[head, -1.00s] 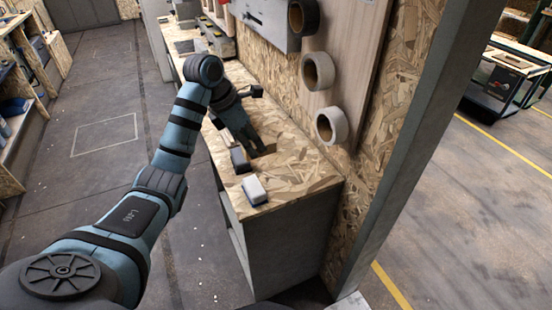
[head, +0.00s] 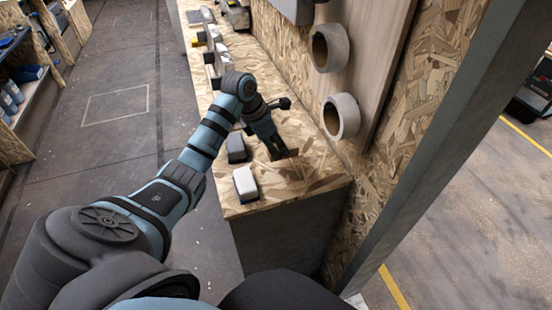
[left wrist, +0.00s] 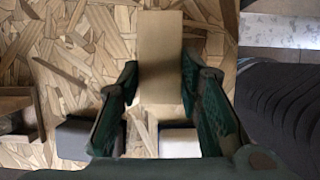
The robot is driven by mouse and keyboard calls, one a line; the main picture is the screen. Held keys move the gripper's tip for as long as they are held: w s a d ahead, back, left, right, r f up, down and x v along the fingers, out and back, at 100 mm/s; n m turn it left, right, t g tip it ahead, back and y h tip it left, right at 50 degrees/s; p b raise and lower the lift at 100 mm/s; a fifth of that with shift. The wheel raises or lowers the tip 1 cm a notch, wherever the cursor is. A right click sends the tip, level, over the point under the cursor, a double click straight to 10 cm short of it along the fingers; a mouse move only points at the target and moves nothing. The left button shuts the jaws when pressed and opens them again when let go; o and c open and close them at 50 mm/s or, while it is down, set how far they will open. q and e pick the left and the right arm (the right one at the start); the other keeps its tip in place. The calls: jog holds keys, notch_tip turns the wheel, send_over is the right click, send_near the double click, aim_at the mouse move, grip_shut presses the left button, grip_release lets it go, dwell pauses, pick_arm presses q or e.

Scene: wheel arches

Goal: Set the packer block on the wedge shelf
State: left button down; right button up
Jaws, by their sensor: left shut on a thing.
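My left gripper (head: 279,151) reaches low over the near part of the chipboard bench. The left wrist view shows its two fingers (left wrist: 160,78) shut on a plain tan block, which I take for the packer block (left wrist: 160,58). The block stands out beyond the fingertips, over the chipboard. In the head view the block cannot be made out at the gripper. I cannot tell whether it touches the bench. I cannot pick out the wedge shelf with certainty. My right gripper is not in view.
On the chipboard bench (head: 300,178) a white-topped block (head: 245,182) and a dark grey block (head: 236,148) stand along the left edge. More items line that edge farther back. Two pale rings (head: 341,116) stick out from the wall panel. A grey post (head: 425,165) rises at right.

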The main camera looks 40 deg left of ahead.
pick_arm(q)
jog(key=f, duration=0.3)
jog(key=w+f, duration=0.1)
jog(key=f, duration=0.1)
jog(key=shift+s, duration=0.3)
jog(key=shift+f+b, duration=0.15)
jog(key=shift+b, duration=0.25)
jog(key=c, duration=1.1)
grip_release()
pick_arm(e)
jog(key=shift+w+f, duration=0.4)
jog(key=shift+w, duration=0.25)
